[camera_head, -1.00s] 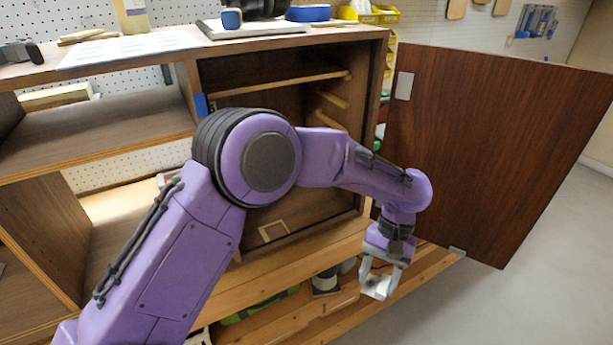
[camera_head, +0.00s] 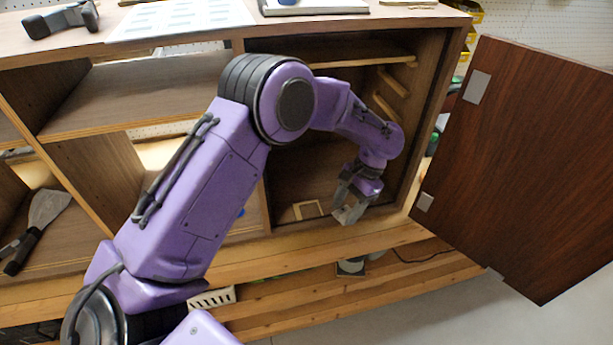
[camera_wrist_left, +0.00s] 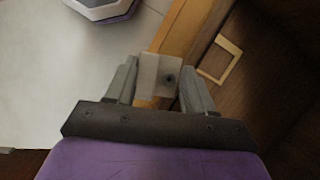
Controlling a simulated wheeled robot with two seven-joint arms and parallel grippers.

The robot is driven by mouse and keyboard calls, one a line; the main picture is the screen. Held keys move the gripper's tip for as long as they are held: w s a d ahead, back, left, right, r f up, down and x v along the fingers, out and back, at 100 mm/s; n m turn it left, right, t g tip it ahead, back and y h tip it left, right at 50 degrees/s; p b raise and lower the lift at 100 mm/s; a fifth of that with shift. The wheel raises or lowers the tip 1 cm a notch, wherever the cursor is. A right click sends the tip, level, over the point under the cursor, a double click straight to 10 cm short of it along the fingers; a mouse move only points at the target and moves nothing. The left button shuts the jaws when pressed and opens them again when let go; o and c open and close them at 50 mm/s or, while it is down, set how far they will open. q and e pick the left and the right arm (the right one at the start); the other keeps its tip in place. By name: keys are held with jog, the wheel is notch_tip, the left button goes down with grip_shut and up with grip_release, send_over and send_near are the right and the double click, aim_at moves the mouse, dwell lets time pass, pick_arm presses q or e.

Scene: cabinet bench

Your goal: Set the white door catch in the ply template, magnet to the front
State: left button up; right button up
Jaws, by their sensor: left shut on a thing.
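My left gripper (camera_head: 349,210) is shut on the white door catch (camera_wrist_left: 158,76), a pale block with a dark round spot on its right part in the left wrist view. The gripper is at the front opening of the cabinet, to the right of the ply template. The ply template (camera_head: 307,210) is a light square frame on the cabinet floor near the front edge. It also shows in the left wrist view (camera_wrist_left: 228,50), right of the catch and apart from it. In the head view the catch is mostly hidden by the fingers. My right gripper is not in view.
The cabinet door (camera_head: 525,160) stands wide open at right, with pale plates on its inner face. Wooden runners line the compartment's right wall. A scraper (camera_head: 42,220) lies on a lower left shelf. A vent-like white piece (camera_head: 212,298) is below the cabinet's front.

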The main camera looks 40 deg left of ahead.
pick_arm(q)
jog(key=w+a+f+m+y+p, duration=0.1)
jog(key=a+m, duration=0.1)
jog(key=a, duration=0.4)
jog(key=w+a+f+m+p, duration=0.1)
jog(key=w+a+m, duration=0.1)
jog(key=a, duration=0.4)
jog(key=shift+t, duration=0.3)
jog(key=f+b, duration=0.2)
jog(key=s+f+b, duration=0.1)
jog(key=f+b, duration=0.1)
jog(key=b, duration=0.1)
jog(key=shift+f, duration=0.1)
jog(key=shift+s+f, duration=0.15)
jog(key=shift+f, duration=0.05)
jog(key=shift+d+f, duration=0.1)
jog(key=shift+f, duration=0.5)
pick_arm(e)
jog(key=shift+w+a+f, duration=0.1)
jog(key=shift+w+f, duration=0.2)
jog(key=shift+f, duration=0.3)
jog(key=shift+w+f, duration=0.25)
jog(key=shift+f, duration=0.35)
pick_arm(q)
jog(key=shift+p, duration=0.6)
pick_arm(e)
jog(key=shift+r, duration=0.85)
